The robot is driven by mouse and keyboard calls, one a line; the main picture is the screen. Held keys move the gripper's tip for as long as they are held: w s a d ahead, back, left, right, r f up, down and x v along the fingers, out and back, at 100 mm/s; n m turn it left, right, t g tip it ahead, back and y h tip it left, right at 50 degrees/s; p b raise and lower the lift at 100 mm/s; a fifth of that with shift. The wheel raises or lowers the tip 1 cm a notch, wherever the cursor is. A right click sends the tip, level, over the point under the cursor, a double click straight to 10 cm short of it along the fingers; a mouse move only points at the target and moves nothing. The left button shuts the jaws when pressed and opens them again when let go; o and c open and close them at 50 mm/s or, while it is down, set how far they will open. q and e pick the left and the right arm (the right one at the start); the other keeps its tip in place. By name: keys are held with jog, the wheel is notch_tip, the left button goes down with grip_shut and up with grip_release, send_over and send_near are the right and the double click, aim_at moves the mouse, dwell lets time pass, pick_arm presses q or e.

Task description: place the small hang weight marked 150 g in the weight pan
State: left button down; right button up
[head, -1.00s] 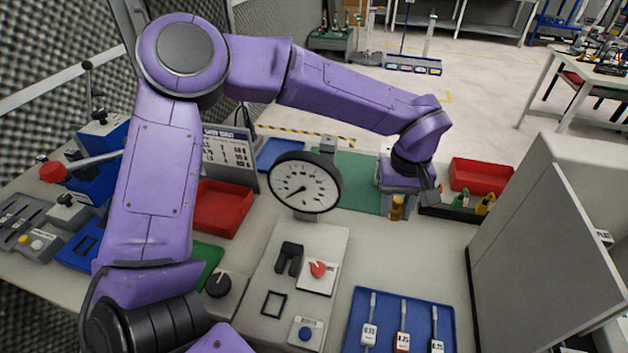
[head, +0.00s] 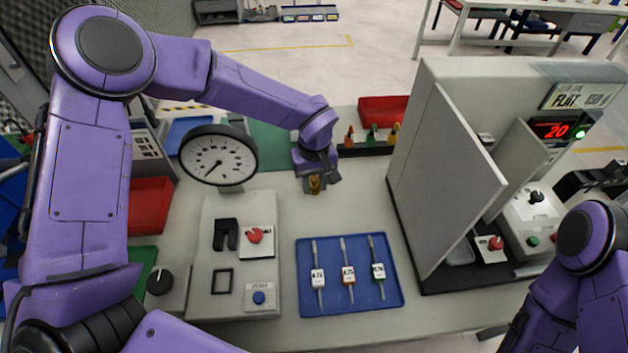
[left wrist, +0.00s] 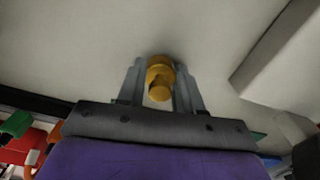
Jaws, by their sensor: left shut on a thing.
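My left gripper (head: 315,178) is shut on a small brass-coloured cylinder (head: 314,187) over the bare table, behind the blue tray. In the left wrist view the gripper (left wrist: 160,85) has the cylinder (left wrist: 160,72) between its two fingers. The cylinder has a stepped, narrower end. No marking on it can be read, so I cannot tell whether it is the 150 g weight. I cannot make out a weight pan in either view. My right arm shows at the lower right, but its gripper is out of view.
A dial gauge (head: 218,156) stands left of the gripper. A blue tray (head: 385,297) with labelled tools lies in front. A dark rack (head: 362,150) with coloured-handled items and a red bin (head: 383,110) are behind. A grey panelled cabinet (head: 440,180) stands to the right.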

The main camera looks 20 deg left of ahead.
pick_arm(q)
jog(key=shift+f, duration=0.1)
jog(key=c, duration=0.9)
grip_release()
jog(key=shift+o, duration=0.8)
